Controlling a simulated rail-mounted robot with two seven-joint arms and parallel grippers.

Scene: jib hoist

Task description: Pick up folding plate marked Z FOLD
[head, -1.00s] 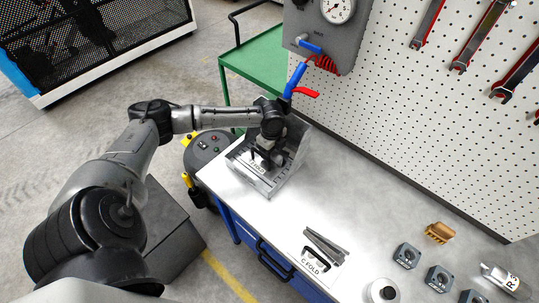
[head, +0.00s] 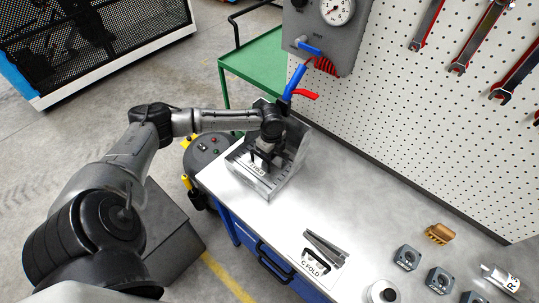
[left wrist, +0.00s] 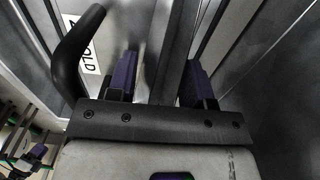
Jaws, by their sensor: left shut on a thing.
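The folding plate with a white label (head: 258,169) stands in the open metal rack at the left end of the bench. My left gripper (head: 264,155) reaches down into the rack from above and is shut on the plate. In the left wrist view the purple fingers (left wrist: 160,82) have a dark strip between them. A black curved handle (left wrist: 78,55) and part of the label (left wrist: 89,56) show beside them. My right gripper is not in view.
The rack (head: 284,180) has walls and slats close around the gripper. A C FOLD plate (head: 316,262) lies on the white bench (head: 345,205). Square grey blocks, a brown block and a round white item stand at right. A pegboard (head: 420,130) rises behind.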

